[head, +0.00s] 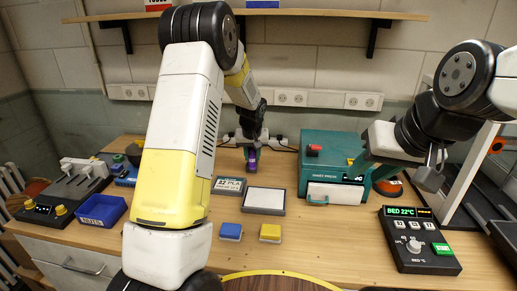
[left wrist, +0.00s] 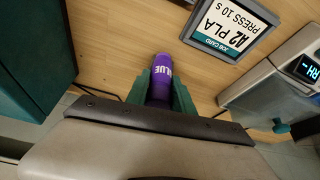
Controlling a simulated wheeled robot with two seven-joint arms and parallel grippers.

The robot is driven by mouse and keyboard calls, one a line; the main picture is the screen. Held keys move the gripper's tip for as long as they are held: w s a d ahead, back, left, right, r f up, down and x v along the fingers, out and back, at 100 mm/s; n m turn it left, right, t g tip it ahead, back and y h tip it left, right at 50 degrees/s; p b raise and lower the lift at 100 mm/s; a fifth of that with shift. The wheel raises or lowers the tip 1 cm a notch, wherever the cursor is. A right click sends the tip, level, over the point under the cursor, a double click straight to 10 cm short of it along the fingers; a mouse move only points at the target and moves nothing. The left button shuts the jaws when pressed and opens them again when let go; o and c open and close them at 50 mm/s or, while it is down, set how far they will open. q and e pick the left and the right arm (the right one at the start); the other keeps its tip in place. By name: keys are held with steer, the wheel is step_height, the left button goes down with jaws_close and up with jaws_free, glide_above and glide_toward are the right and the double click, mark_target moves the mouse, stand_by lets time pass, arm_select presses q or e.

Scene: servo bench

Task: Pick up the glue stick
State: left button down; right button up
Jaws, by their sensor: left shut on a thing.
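The purple glue stick (left wrist: 170,65) stands out from between the green fingers of my left gripper (left wrist: 161,80) in the left wrist view, with part of its white lettering showing. My left gripper is shut on it. In the head view the glue stick (head: 251,161) shows as a small purple shape at the back of the bench, under my left gripper (head: 250,150). Its lower part and any gap to the bench are hard to make out.
The teal press (head: 325,160) stands right of the glue stick. A job card (head: 229,185) and a grey-white pad (head: 264,200) lie in front. A blue bin (head: 101,211) is at the left, and a temperature control box (head: 418,243) is at the right.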

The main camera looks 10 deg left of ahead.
arm_select(q)
steer(key=s, duration=0.3)
steer(key=s+d, duration=0.1)
steer(key=s, duration=0.2)
steer(key=s+d+r, duration=0.1)
steer(key=s, duration=0.2)
steer(key=shift+s, duration=0.8)
